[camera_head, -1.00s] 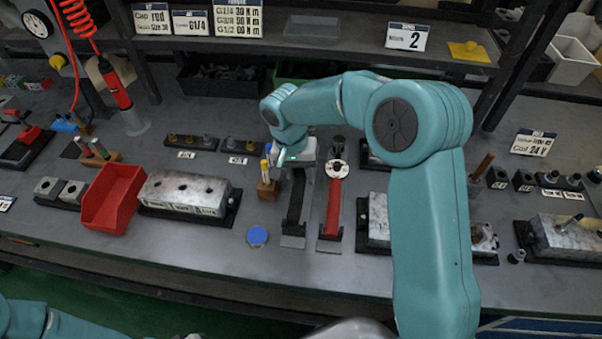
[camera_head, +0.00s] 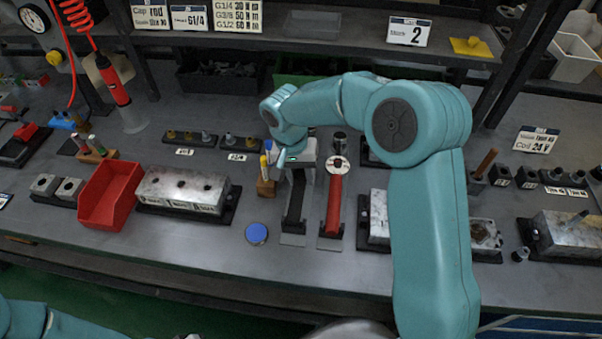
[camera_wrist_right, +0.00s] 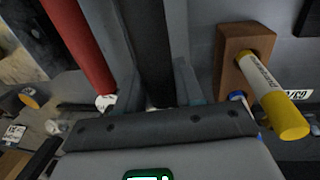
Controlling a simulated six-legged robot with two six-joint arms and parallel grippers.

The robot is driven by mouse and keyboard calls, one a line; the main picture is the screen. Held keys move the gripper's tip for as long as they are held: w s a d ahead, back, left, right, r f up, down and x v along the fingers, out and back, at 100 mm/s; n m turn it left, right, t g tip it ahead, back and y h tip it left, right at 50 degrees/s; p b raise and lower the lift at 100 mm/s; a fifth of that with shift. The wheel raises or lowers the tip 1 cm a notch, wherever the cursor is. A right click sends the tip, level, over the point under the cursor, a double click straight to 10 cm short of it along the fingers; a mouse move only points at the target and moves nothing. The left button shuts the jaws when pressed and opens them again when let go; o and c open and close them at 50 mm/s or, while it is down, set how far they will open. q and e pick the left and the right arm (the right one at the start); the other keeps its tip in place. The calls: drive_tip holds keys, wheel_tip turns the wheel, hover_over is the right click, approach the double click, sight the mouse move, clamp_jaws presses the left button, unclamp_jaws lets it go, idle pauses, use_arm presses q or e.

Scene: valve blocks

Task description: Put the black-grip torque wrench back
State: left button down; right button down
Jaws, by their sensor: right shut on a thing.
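The black-grip torque wrench (camera_head: 295,203) lies lengthwise at its grey holder (camera_head: 293,240) in the middle of the bench, left of the red-grip wrench (camera_head: 334,205). My right gripper (camera_head: 292,168) is over its far end, partly hidden by my own wrist. In the right wrist view, the black grip (camera_wrist_right: 151,45) runs between the two fingers of my right gripper (camera_wrist_right: 158,85), which are shut on it. The red grip (camera_wrist_right: 80,45) shows beside it. I cannot tell whether the black wrench rests fully in its holder. My left gripper is out of view.
A wooden block (camera_head: 266,188) with a yellow marker (camera_wrist_right: 283,115) stands close beside my right gripper. A blue round cap (camera_head: 257,233) lies in front. A red bin (camera_head: 110,195) and a metal valve block (camera_head: 182,190) are to the left. The front edge between them is clear.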

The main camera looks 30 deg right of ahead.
drive_tip(key=shift+f+b, duration=0.5)
drive_tip(key=shift+f, duration=0.15)
drive_tip(key=shift+f+b, duration=0.3)
drive_tip(key=shift+f, duration=0.2)
drive_tip(key=c, duration=0.6)
unclamp_jaws()
drive_tip(key=shift+c, duration=0.2)
wheel_tip(320, 180, up, 16)
drive_tip(key=w+a+p, duration=0.1)
drive_tip(key=a, duration=0.1)
drive_tip(key=shift+w, duration=0.25)
drive_tip(key=shift+a, duration=0.1)
